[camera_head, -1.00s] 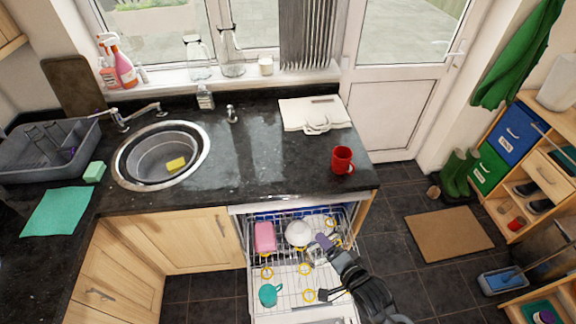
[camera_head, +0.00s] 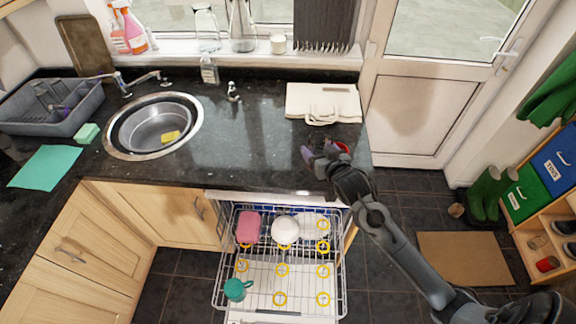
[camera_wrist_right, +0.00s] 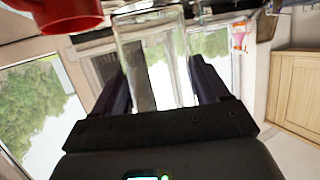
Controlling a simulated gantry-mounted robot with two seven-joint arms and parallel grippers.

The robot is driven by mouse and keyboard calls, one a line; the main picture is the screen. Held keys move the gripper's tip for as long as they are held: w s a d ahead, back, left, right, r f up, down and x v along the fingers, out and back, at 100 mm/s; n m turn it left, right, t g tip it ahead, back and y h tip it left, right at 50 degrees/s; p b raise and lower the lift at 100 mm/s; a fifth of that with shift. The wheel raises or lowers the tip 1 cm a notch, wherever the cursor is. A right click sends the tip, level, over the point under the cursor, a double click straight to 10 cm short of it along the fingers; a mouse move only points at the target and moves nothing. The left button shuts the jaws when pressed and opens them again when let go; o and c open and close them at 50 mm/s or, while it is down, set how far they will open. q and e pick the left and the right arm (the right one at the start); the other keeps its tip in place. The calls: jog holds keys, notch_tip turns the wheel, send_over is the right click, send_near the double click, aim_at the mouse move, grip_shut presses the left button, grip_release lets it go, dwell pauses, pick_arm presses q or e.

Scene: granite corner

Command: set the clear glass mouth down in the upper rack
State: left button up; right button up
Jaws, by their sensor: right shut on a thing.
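My right gripper (camera_head: 318,154) is over the right end of the counter, close to the red mug (camera_head: 343,147), which it partly covers. In the right wrist view its two dark fingers (camera_wrist_right: 160,88) are shut on the clear glass (camera_wrist_right: 153,55), one on each side. The pulled-out dishwasher rack (camera_head: 262,292) is below, in front of the counter. My left gripper is not in view.
The rack holds a pink item (camera_head: 249,225), a white bowl (camera_head: 285,230) and a teal mug (camera_head: 237,289), with several yellow rings among bare wires. The red mug (camera_wrist_right: 65,12) is close beside the glass in the wrist view. A cream folded item (camera_head: 323,103) lies behind.

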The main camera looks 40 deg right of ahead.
jog(key=shift+w, duration=0.2)
jog(key=shift+w+f, duration=0.2)
jog(key=shift+w, duration=0.15)
jog(key=shift+w+a+f+p, duration=0.15)
jog(key=shift+w+f+p, duration=0.5)
jog(key=shift+w+f, duration=1.9)
jog(key=shift+w+a+f+p, duration=0.15)
jog(key=shift+w+f+p, duration=0.5)
jog(key=shift+w+f, duration=2)
jog(key=shift+w, duration=0.05)
